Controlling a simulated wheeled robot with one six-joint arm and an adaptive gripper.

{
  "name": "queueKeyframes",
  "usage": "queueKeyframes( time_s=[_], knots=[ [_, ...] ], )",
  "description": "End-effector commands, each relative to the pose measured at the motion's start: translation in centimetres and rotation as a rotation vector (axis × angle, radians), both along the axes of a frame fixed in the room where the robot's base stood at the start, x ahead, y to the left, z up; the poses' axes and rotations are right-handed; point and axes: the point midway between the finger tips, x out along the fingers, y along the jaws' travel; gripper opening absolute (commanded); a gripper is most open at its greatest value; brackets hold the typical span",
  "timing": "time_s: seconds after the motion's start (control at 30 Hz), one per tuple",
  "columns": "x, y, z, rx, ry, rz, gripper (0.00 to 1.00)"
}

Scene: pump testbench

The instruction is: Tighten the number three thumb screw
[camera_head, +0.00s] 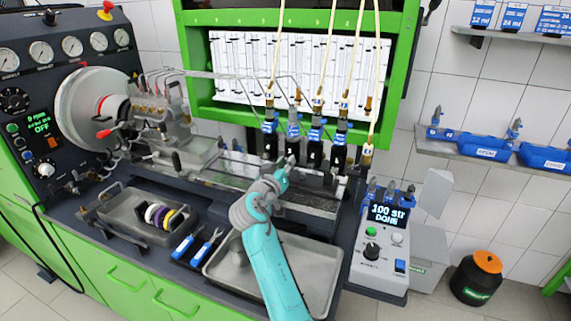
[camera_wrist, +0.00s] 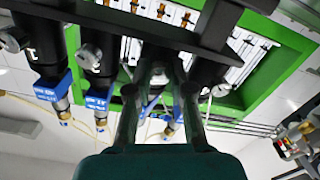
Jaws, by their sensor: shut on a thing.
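Several black holders with blue-labelled injectors stand in a row on the bench; one is the holder (camera_head: 315,152) to the right of my gripper. My gripper (camera_head: 289,163) reaches up to the row, at a holder left of that one. In the wrist view my gripper (camera_wrist: 160,90) has both fingers around a small silver thumb screw (camera_wrist: 159,76) on a black holder and is shut on it. Its number is not readable. Two other round thumb screws, one at the left (camera_wrist: 89,55) and one at the far left edge (camera_wrist: 11,41), show free. The fingers partly hide the held screw.
A tray (camera_head: 322,262) lies under my arm. Left of it are blue-handled tools (camera_head: 190,246) and a smaller tray (camera_head: 110,221) with coloured rings. A control box (camera_head: 383,247) reading "100 str DONE" stands to the right. Thin metal lines (camera_head: 225,76) run above the bench.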

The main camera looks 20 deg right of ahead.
Motion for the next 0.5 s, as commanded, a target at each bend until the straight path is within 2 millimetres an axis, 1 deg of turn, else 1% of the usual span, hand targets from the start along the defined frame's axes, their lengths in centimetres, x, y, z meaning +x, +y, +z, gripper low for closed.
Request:
queueKeyframes(
  time_s=[0.03,0.2,0.5],
  knots=[
    [-0.03,0.02,-0.27,0.015,-0.006,-0.001,0.0],
    [-0.04,0.01,-0.28,0.05,-0.031,0.0,0.0],
    [-0.04,0.03,-0.28,0.066,-0.042,-0.001,0.0]
  ],
)
